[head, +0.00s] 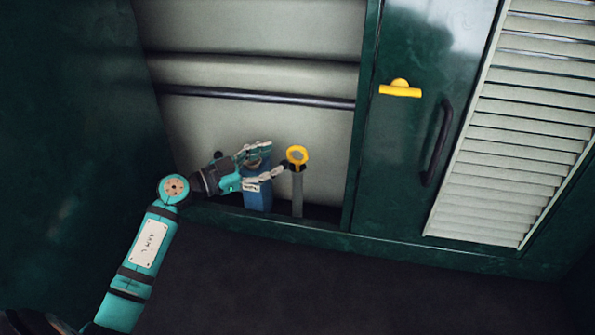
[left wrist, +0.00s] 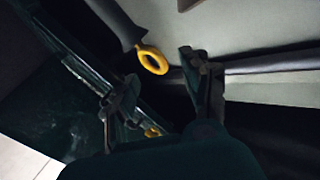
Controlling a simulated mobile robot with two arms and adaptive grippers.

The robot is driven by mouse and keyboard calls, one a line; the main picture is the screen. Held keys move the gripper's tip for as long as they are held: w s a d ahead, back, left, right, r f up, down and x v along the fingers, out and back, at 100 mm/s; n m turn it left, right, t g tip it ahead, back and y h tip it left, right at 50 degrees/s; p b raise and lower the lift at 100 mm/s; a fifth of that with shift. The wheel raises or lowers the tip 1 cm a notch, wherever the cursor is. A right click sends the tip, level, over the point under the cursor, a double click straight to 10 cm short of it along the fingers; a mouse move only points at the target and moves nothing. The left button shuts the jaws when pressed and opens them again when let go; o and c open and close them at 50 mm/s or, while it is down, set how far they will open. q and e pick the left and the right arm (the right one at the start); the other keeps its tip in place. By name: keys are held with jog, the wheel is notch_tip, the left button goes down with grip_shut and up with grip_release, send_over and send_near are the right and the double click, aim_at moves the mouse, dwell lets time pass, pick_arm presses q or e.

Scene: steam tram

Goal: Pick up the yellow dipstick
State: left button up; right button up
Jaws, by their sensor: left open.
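The yellow dipstick (head: 297,157) shows as a yellow ring handle on top of an upright grey tube (head: 297,195) inside the open compartment. My left gripper (head: 277,160) is open, just left of the ring in the head view, with its fingers pointing toward it. In the left wrist view the ring (left wrist: 153,60) lies beyond and between the two spread fingertips of my left gripper (left wrist: 155,78). Nothing is between the fingers that I can see. My right gripper is in neither view.
A blue container (head: 258,197) stands in the compartment behind and below my left gripper. A dark horizontal pipe (head: 260,97) crosses the back wall. To the right are a green door with a yellow latch (head: 400,89), a dark handle (head: 437,143) and a louvred panel (head: 515,140).

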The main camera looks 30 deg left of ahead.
aim_at(291, 152)
pick_arm(q)
jog(key=w+d+p, duration=0.1)
jog(key=w+d+r, duration=0.1)
jog(key=w, duration=0.1)
jog(key=shift+d+p, duration=0.15)
jog(key=shift+p, duration=0.2)
jog(key=shift+w+d+f, duration=0.1)
jog(key=shift+w+d, duration=0.25)
jog(key=shift+w, duration=0.05)
jog(key=shift+a+f, duration=0.1)
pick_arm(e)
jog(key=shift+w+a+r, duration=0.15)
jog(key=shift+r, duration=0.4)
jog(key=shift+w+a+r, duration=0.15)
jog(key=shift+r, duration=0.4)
pick_arm(q)
jog(key=shift+s, duration=0.1)
jog(key=c, duration=0.4)
grip_shut()
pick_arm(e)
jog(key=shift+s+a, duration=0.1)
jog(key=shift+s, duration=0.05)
